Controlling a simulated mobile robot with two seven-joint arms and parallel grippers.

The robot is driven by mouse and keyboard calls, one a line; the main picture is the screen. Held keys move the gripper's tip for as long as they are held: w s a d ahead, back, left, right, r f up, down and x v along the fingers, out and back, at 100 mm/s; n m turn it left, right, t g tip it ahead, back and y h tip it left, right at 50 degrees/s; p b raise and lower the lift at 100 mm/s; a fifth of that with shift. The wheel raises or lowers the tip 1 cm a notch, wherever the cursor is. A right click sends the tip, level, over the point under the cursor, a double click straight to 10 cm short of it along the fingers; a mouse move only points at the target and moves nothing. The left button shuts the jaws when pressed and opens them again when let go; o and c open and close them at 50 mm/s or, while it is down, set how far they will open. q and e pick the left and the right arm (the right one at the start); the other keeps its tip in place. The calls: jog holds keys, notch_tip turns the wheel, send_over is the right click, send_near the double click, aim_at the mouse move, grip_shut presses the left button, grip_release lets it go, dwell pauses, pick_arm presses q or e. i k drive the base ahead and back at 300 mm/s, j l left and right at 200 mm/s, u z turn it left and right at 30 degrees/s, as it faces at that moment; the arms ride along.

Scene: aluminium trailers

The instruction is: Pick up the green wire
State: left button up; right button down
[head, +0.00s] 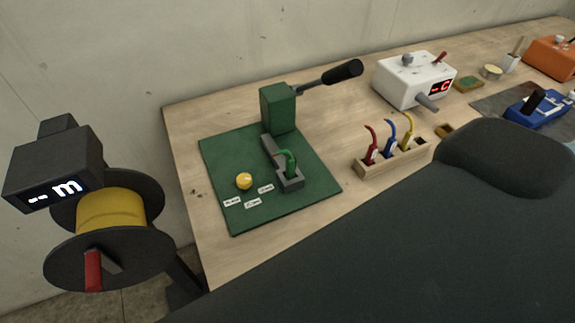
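The green wire (291,160) stands as a short curved hook in the dark grey holder (292,181) of the green press. Its lower end is hidden inside the holder. The press has a green base plate (225,160), an upright green block (278,108) and a lever with a black grip (343,71) pointing right. A yellow knob (244,181) and small white labels (253,203) are on the plate. Neither of my grippers shows in the head view.
A wooden rack (379,168) holds red (371,142), blue (390,132) and yellow wires (408,128); its right slot looks empty. A white device (413,80) stands behind. A yellow spool (109,211) is at left. The near right tabletop is hidden.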

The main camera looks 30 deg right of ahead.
aim_at(290, 161)
jog(key=k+z, duration=0.15)
jog(key=k, duration=0.5)
jog(key=z, duration=1.45)
jog(key=k+z, duration=0.25)
jog(key=k+j, duration=0.35)
jog(key=k, duration=0.15)
